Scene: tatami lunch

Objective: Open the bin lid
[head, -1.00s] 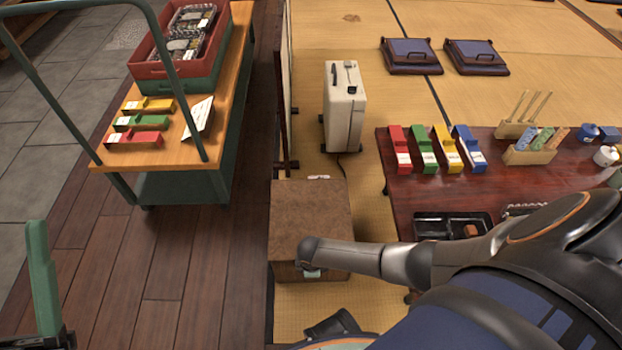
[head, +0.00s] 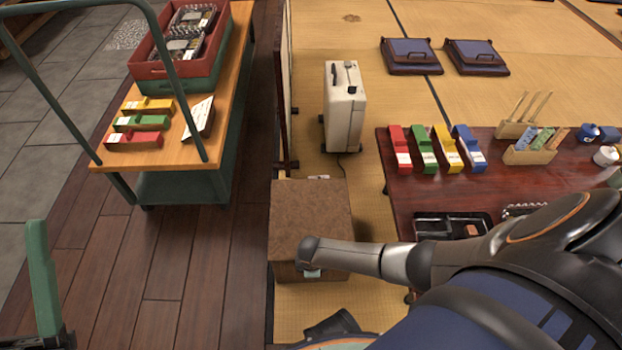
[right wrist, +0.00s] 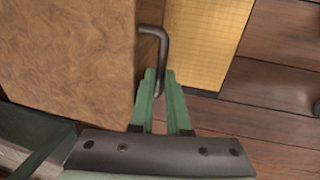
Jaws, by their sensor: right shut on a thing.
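The bin (head: 310,215) is a brown box with a flat, mottled lid, and it stands on the tatami in the middle of the head view. The lid lies flat and closed. In the right wrist view the bin's brown surface (right wrist: 70,55) fills the left side, and a dark bent handle (right wrist: 158,42) sticks out from its edge. My right gripper (right wrist: 159,80) is shut on the handle. In the head view my right arm reaches over the bin's near edge and hides the handle. A finger of my left gripper (head: 44,285) shows at the lower left, away from the bin.
A cart (head: 225,110) with coloured boxes and a red crate stands at the left. A cream case (head: 344,105) stands behind the bin. A low dark red table (head: 400,200) stands close to the bin's right side. Bare wooden floor lies left of the bin.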

